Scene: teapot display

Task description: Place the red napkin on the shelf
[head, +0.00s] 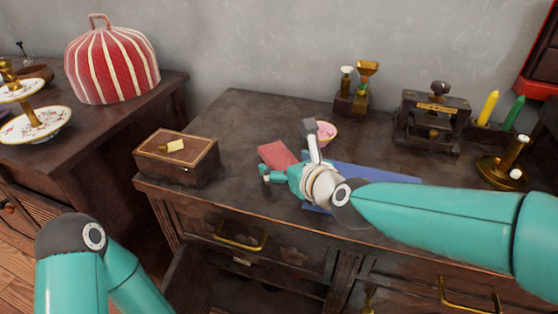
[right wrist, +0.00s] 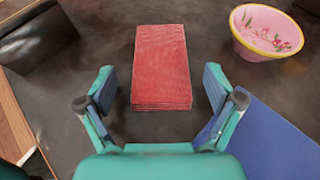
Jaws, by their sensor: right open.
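The red napkin (head: 275,154) lies folded flat on the dark wooden cabinet top, near its front edge. In the right wrist view the napkin (right wrist: 162,65) is ahead of and between the open fingers of my right gripper (right wrist: 160,105), which appear apart from it. In the head view my right gripper (head: 272,174) is just in front of the napkin and partly covers it. Part of my left arm shows at the lower left of the head view, but its gripper is out of frame. No shelf can be made out for certain.
A pink bowl (head: 326,132) stands right of the napkin, and a blue cloth (head: 365,173) lies under my right arm. A wooden box (head: 177,157) is to the left. A black press (head: 432,120) and a brass candlestick (head: 506,165) stand at the right.

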